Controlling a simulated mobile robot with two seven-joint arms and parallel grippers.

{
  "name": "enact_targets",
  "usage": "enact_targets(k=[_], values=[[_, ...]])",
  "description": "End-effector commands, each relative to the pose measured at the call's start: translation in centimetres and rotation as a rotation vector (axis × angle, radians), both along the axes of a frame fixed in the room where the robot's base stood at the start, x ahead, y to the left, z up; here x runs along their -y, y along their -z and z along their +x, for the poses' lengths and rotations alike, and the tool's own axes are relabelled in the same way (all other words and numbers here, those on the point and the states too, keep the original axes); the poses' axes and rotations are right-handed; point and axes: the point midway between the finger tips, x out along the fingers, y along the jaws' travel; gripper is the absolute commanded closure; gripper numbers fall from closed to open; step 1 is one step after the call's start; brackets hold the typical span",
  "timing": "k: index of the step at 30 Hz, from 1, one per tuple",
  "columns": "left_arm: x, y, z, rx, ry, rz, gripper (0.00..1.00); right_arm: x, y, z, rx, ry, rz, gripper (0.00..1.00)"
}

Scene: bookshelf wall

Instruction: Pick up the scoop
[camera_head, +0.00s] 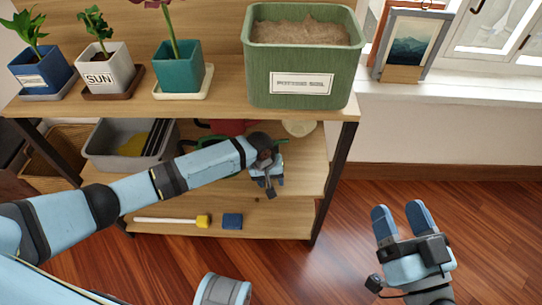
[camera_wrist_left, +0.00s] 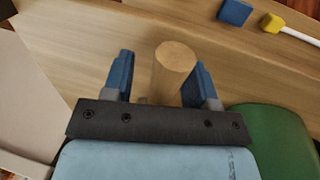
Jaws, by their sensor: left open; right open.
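My left gripper (camera_head: 270,182) reaches over the middle shelf (camera_head: 305,165) in the head view. In the left wrist view the left gripper (camera_wrist_left: 163,75) is open. A round wooden piece (camera_wrist_left: 175,62), which looks like the scoop's handle, stands between its two blue fingers, with a gap on each side. The rest of the scoop cannot be made out; my arm and gripper hide that part of the shelf in the head view. My right gripper (camera_head: 398,207) is open and empty over the floor, to the right of the shelf unit.
A green planter of soil (camera_head: 297,98) and several potted plants stand on the top shelf. A grey bin (camera_head: 112,150) is left on the middle shelf. A yellow-headed brush (camera_head: 203,221) and blue block (camera_head: 232,221) lie below. A green rounded object (camera_wrist_left: 272,130) is close beside the left gripper.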

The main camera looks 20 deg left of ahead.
Motion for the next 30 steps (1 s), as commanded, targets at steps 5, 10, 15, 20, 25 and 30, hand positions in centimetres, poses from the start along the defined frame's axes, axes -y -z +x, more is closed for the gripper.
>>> enact_targets(k=[5,10,15,20,25,30], values=[[0.0,-0.1,0.0,0.0,0.0,0.0,0.68,0.0,-0.1,0.0,0.001,0.0,0.0,0.37],[0.0,-0.1,0.0,0.0,0.0,0.0,1.0,0.0,-0.1,0.0,0.001,0.0,0.0,0.37],[0.0,-0.1,0.0,0.001,0.0,0.0,1.0,0.0,-0.1,0.0,0.001,0.001,0.001,0.37],[-0.1,-0.3,0.0,0.001,0.0,0.0,1.0,0.0,-0.4,0.0,0.003,0.002,0.001,0.37],[-0.4,-1.2,0.1,0.001,-0.001,0.0,1.0,0.2,-1.3,0.1,0.008,0.011,-0.004,0.37],[-0.9,-2.2,0.0,-0.002,-0.002,0.001,1.0,0.7,-2.2,0.2,0.016,0.038,-0.02,0.37]])
